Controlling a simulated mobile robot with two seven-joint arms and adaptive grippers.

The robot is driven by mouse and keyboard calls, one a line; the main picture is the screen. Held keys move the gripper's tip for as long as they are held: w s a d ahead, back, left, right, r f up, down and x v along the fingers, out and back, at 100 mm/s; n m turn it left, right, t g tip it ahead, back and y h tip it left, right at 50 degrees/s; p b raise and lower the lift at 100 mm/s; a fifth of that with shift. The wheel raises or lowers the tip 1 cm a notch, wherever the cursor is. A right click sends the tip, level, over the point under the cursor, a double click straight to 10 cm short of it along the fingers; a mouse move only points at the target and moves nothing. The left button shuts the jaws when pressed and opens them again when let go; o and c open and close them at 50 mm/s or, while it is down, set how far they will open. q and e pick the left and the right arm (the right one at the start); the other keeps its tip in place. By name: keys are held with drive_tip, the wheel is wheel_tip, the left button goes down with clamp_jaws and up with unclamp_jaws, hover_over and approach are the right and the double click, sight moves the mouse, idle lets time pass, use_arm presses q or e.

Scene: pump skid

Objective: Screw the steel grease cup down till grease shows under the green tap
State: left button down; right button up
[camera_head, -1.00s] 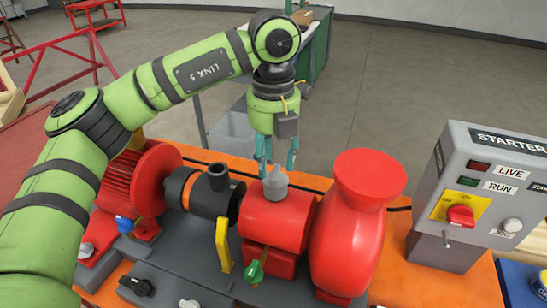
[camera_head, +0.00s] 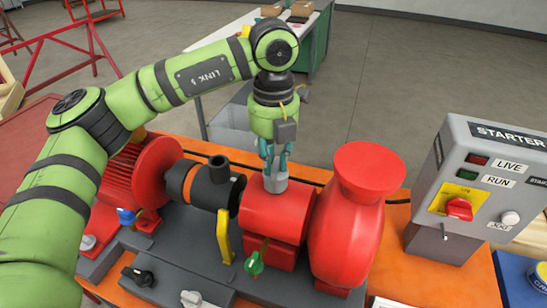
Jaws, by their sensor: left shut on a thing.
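The steel grease cup (camera_head: 274,185) stands on top of the red bearing housing (camera_head: 275,213) in the middle of the skid. My left gripper (camera_head: 274,168) points straight down from above and is shut on the cup, with a finger on either side. The fingers hide the cup's upper part. The green tap (camera_head: 254,262) is low on the front of the housing. I can make out no grease under it at this size. My right gripper is not in view.
Left of the housing are a black coupling part with an upright stub (camera_head: 218,168), a yellow lever (camera_head: 224,236) and a red motor (camera_head: 142,175). A red pump casing (camera_head: 350,230) stands close on the right, then the grey starter box (camera_head: 480,185).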

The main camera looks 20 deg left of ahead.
sight(275, 162)
use_arm(q)
drive_tip(key=shift+f+m+b, duration=0.2)
drive_tip(key=shift+m+b, duration=0.85)
drive_tip(key=shift+m, duration=0.15)
drive_tip(key=shift+w+m+b, duration=0.1)
drive_tip(key=shift+m+b, duration=0.4)
drive_tip(key=shift+m, duration=0.3)
drive_tip(key=shift+r+m+b, duration=0.2)
drive_tip(key=shift+m+b, duration=0.6)
drive_tip(key=shift+m, duration=1.4)
drive_tip(key=c, duration=1.1)
unclamp_jaws()
drive_tip(key=shift+w+r, duration=0.1)
drive_tip(key=shift+r, duration=0.05)
wheel_tip(275, 162, up, 12)
